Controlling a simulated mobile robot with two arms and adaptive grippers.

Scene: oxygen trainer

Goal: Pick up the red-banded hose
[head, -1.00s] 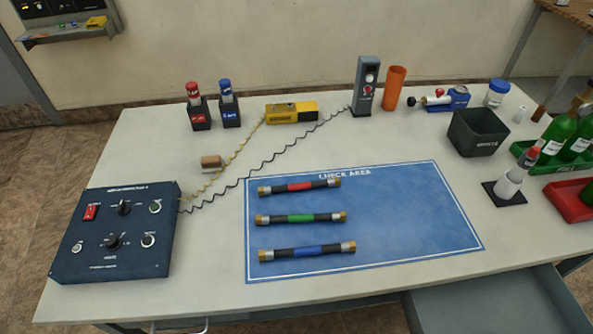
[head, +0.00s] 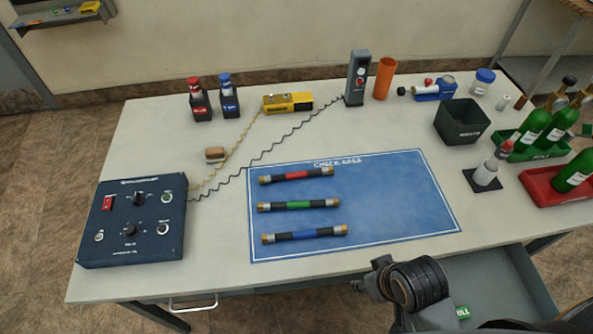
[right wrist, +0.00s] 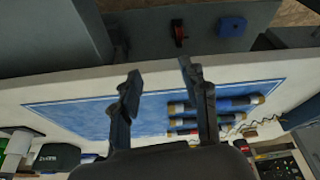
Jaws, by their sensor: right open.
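The red-banded hose (head: 296,175) lies on the blue check-area mat (head: 400,190), the farthest of three hoses in a column. It is black with brass ends. The green-banded hose (head: 299,205) and the blue-banded hose (head: 304,234) lie nearer. In the right wrist view several hose ends show beyond my right gripper (right wrist: 158,80), which is open with nothing between its fingers. In the head view my right arm shows at the bottom, in front of the table edge, well apart from the hoses. My left gripper is out of view.
A dark blue control box (head: 132,222) stands at the left, with coiled cords running to a yellow device (head: 288,102) and a grey unit (head: 357,78). A dark bin (head: 462,122), green bottles and a red tray (head: 548,188) are at the right. An open drawer (head: 510,285) juts out at the front.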

